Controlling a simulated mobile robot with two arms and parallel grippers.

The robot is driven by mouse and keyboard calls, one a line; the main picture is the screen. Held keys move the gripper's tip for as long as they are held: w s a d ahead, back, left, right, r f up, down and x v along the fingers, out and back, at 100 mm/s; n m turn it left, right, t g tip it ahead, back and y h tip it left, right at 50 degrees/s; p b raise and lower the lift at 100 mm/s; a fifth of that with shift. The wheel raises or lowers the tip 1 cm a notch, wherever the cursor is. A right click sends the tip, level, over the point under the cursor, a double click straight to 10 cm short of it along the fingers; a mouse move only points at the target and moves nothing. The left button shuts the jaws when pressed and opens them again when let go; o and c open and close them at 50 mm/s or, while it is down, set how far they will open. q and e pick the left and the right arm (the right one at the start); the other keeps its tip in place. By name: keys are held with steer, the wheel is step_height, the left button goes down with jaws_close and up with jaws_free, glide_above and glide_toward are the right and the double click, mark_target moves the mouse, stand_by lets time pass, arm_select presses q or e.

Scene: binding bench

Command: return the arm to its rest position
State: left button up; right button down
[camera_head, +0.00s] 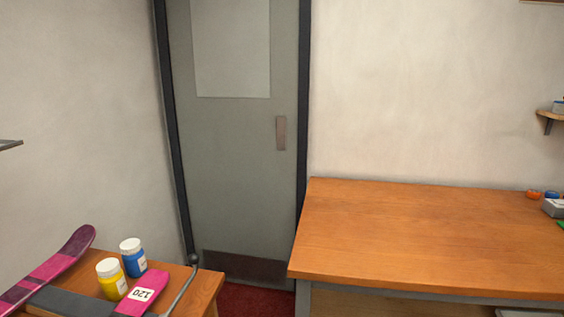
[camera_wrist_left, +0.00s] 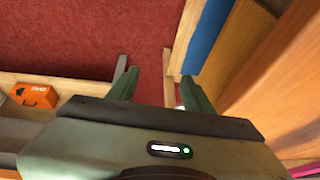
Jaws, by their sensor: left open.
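My left gripper (camera_wrist_left: 160,74) shows in the left wrist view, with its two greenish fingers spread apart. Nothing is between the fingers, and red carpet (camera_wrist_left: 95,40) lies beyond them. Its housing with a small green light fills the bottom of that view. Neither of my arms shows in the head view, and my right gripper is in neither view.
In the wrist view, wooden boards lie close right of the fingers, and an orange box (camera_wrist_left: 35,96) sits at left. In the head view, a wooden bench (camera_head: 420,235) stands right. A low table holds a yellow jar (camera_head: 111,279), a blue jar (camera_head: 133,257) and a ski (camera_head: 50,268).

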arm_select(q)
steer(key=s+f+g, duration=0.1)
steer(key=s+f, duration=0.2)
steer(key=f, duration=1.2)
steer(key=s+f+g, duration=0.2)
steer(key=s+f, duration=0.2)
steer(key=f, duration=1.1)
steer(key=s+a+f, duration=0.3)
steer(key=s+f, duration=1)
steer(key=s, duration=0.2)
steer(key=shift+g, duration=0.4)
